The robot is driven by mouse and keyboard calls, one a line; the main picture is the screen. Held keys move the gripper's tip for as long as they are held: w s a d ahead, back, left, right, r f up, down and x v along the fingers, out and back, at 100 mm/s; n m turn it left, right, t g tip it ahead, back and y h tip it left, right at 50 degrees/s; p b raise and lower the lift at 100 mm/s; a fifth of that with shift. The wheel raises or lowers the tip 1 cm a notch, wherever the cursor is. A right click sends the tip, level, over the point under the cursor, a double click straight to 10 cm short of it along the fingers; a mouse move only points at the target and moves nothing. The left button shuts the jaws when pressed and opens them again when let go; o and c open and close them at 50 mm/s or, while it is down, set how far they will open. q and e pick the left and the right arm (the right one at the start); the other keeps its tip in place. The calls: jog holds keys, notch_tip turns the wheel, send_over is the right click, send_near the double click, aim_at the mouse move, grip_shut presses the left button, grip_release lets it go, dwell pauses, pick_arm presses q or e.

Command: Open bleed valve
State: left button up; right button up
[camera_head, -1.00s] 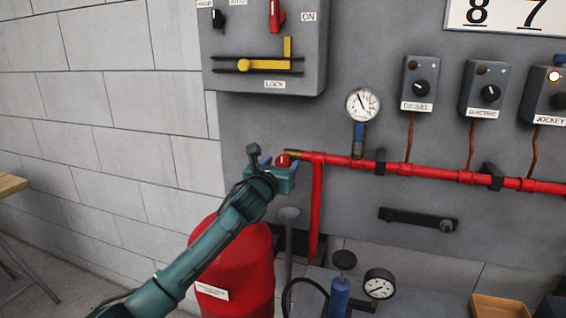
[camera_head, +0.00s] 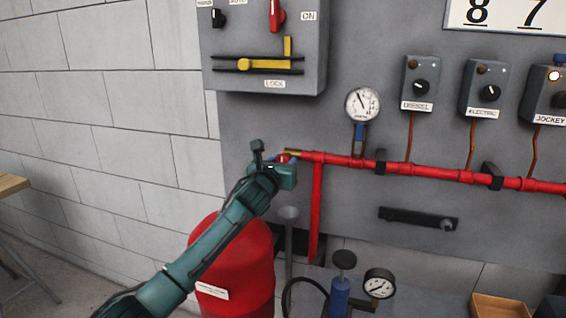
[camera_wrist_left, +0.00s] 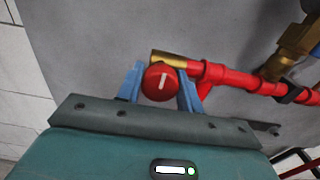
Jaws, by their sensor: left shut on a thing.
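The bleed valve's round red knob (camera_wrist_left: 160,81) has a white mark on its face, which stands close to upright in the left wrist view. It sits in front of the brass end (camera_wrist_left: 169,58) of the red pipe (camera_wrist_left: 235,75). My left gripper (camera_wrist_left: 160,88) has one blue finger on each side of the knob and is shut on it. In the head view the left gripper (camera_head: 284,161) is at the pipe's left end, and it partly hides the knob. My right gripper is not in view.
A pressure gauge (camera_head: 362,104) stands above the pipe. A grey switch box (camera_head: 310,60) hangs above the gripper. A red tank (camera_head: 245,265) stands below my left arm. Labelled control boxes (camera_head: 421,82) are on the panel to the right.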

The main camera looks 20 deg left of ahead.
pick_arm(q)
jog(key=shift+c, duration=1)
